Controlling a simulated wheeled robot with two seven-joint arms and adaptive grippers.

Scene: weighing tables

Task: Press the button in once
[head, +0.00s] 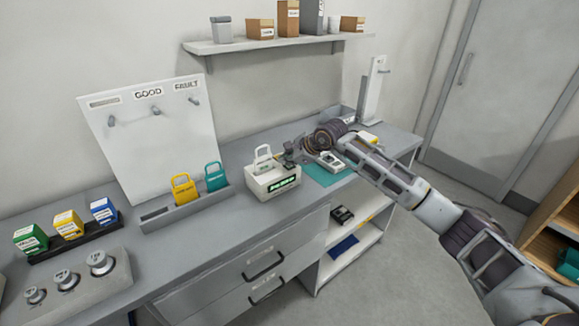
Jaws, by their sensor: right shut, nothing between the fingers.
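My right arm comes in from the right, and its small dark gripper (289,157) is above the counter, just right of the white box's top. The gripper is shut and empty. The white box (258,185) has a green lit label (284,184) on its front and a white padlock-shaped tag (263,159) standing on top. I cannot make out a button clearly; the gripper may hide part of the box top. A small grey-white device (328,160) lies on a teal mat (324,178) right of the gripper, partly behind my arm. My left gripper is not in view.
A grey rack (185,212) holds a yellow tag (182,189) and a teal tag (215,176). Coloured boxes (67,224) and metal weights (99,262) stand at left. A white board (150,145) leans behind. A wall shelf (280,44) hangs above.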

